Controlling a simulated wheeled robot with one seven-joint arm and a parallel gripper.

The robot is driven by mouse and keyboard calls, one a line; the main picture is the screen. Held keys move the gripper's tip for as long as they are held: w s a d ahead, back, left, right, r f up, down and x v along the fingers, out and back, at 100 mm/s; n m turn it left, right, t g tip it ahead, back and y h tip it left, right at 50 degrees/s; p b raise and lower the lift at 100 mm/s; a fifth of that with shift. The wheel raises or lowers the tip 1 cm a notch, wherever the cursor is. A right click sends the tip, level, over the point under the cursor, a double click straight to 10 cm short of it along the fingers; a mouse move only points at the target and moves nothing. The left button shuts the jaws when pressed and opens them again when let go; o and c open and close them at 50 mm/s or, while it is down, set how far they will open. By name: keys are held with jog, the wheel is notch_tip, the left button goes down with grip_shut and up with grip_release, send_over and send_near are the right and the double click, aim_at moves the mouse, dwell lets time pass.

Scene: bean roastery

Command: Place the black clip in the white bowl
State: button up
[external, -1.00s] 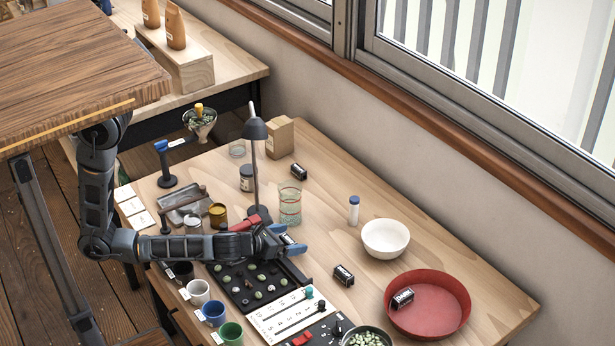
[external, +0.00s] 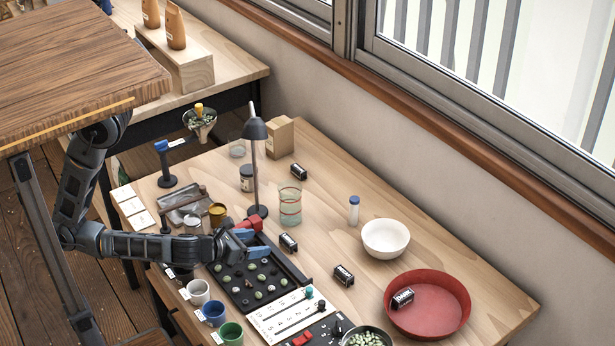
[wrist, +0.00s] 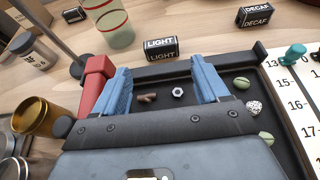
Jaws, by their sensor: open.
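Several small black clips with white labels are in view. One marked LIGHT (wrist: 160,50) lies on the table just past the far edge of the black tray; it also shows in the external view (external: 288,242). One marked DECAF (wrist: 254,14) lies to its right, also in the external view (external: 344,275). Another black clip (external: 299,171) lies near the cardboard box, and one marked DARK (external: 402,298) is in the red bowl. The white bowl (external: 386,239) looks empty. My gripper (wrist: 165,82) is open and empty over the black tray, short of the LIGHT clip.
The red bowl (external: 440,326) stands right of the white bowl. The desk lamp (external: 256,160) and ringed glass (external: 290,205) stand near my gripper. A red piece (wrist: 95,85) is close beside my left finger. Black tray (external: 292,268) holds beans.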

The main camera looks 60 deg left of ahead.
jog(key=c, duration=0.6)
